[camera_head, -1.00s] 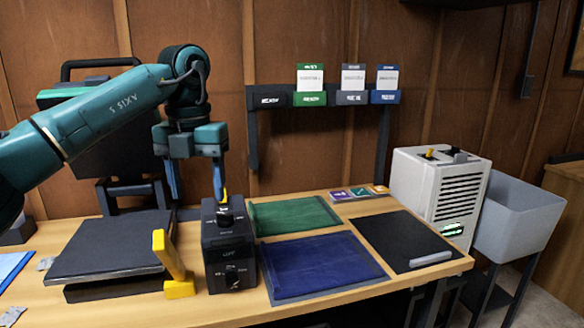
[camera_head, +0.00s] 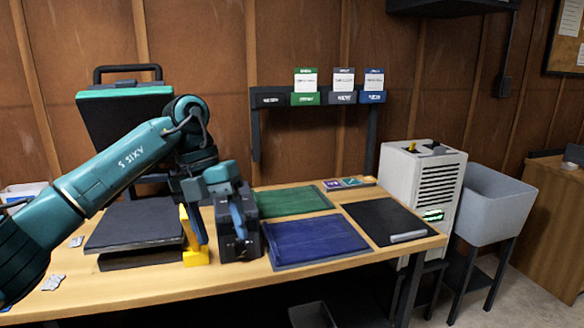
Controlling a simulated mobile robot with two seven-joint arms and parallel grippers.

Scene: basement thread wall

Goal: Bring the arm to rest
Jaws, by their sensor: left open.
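My left arm comes in from the left over the workbench. Its left gripper (camera_head: 218,222) points down and is open, its two blue fingers spread with nothing between them. The gripper is in front of a dark control box (camera_head: 253,243) and hides much of it. I cannot tell whether a finger touches the box or the yellow part. My right gripper is not in view.
A green mat (camera_head: 290,200), a blue mat (camera_head: 315,242) and a black mat (camera_head: 380,222) lie on the wooden bench (camera_head: 180,285). A wall rack (camera_head: 318,96) holds cards. A white heater-like unit (camera_head: 420,195) and a grey bin (camera_head: 490,205) stand at the right.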

